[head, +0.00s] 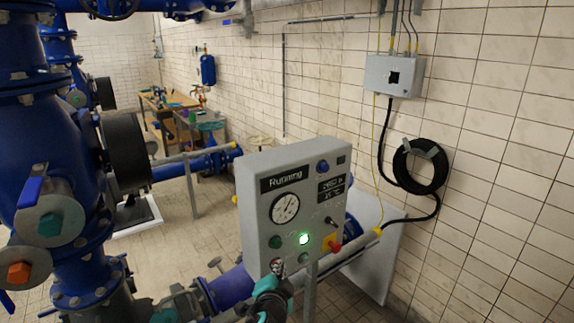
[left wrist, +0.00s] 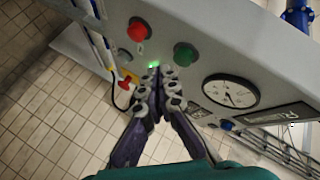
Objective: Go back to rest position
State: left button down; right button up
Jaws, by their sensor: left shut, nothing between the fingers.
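The grey control panel (head: 257,205) stands on a post in the middle of the head view. It carries a "Running" label, a round gauge (head: 285,209), a lit green button (head: 304,239) and a red emergency knob (head: 334,247). My left gripper (head: 277,267) is low in front of the panel's lower left part. In the left wrist view its fingers (left wrist: 158,80) are together and empty, pointing at the panel face. A red button (left wrist: 138,30) and a green button (left wrist: 185,53) show beyond the fingertips. Contact with the panel cannot be told. My right gripper is out of view.
Large blue pipes and valves (head: 65,190) fill the left side. A grey wall box (head: 393,76) and a coiled black hose (head: 420,167) are on the tiled wall at right. A workbench (head: 165,105) stands far back. Open floor lies left of the panel.

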pick_arm(q)
jog(key=s+a+f+n+g+y+b, duration=0.2)
jog(key=s+a+f+n+b, duration=0.25)
jog(key=a, duration=0.45)
jog(key=s+a+f+n+g+b, duration=0.2)
jog(key=s+f, duration=0.4)
jog(key=s, duration=0.3)
jog(key=s+a+f+n+g+h+b, duration=0.1)
jog(key=s+a+f+n+g+b, duration=0.2)
jog(key=s+f, duration=0.4)
jog(key=s+a+n, duration=0.1)
jog(key=s+n, duration=0.1)
jog(key=s, duration=0.1)
jog(key=shift+s+a+f+b, duration=0.2)
jog(key=shift+s+f+b, duration=0.05)
jog(key=shift+b, duration=0.1)
